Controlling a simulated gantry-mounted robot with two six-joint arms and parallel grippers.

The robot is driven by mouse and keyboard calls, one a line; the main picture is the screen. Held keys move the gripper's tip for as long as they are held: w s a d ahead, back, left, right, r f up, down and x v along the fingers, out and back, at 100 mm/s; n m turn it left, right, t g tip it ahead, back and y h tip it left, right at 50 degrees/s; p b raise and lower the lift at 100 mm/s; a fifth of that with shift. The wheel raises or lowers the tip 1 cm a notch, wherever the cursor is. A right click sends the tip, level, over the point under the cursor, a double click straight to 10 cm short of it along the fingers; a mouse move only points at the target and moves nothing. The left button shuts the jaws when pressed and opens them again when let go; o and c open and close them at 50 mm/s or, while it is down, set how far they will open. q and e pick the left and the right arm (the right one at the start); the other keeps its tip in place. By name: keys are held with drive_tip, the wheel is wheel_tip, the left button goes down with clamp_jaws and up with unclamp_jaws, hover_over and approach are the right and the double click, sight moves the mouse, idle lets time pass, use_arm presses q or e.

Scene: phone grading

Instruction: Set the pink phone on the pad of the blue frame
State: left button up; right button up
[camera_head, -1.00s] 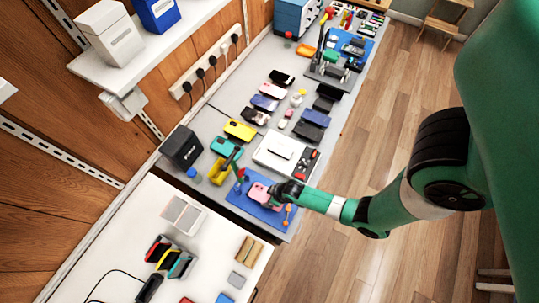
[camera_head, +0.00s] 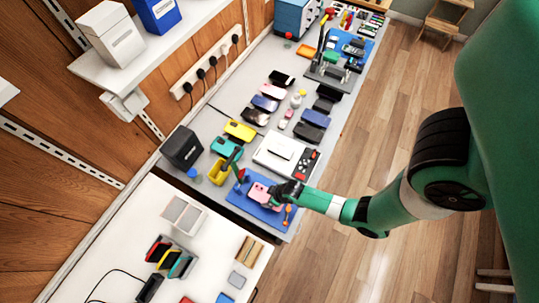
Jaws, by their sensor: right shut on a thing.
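The pink phone (camera_head: 260,192) is over the blue mat (camera_head: 262,213) near the front edge of the grey bench. My right gripper (camera_head: 277,191), dark and coming in from the right, is shut on the right side of the pink phone. The fingers hide part of it, and I cannot tell whether the phone touches the mat. I cannot clearly make out a separate blue frame with a pad; blue surface shows around the phone. My left gripper is not in view.
An orange tool (camera_head: 287,214) lies right of the phone. A yellow holder (camera_head: 221,172) and green tool handles stand to the left. A white tray (camera_head: 281,153) is behind. Several phones lie farther back. A dark box (camera_head: 183,147) stands near the wall.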

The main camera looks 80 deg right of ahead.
drive_tip(key=shift+f, duration=0.4)
idle(0.8)
drive_tip(key=o, duration=1.2)
drive_tip(key=shift+o, duration=0.2)
drive_tip(key=shift+r, duration=0.1)
drive_tip(key=shift+r+p, duration=0.4)
drive_tip(key=shift+r, duration=0.1)
wheel_tip(320, 180, up, 7)
drive_tip(key=p, duration=0.7)
drive_tip(key=shift+r, duration=0.1)
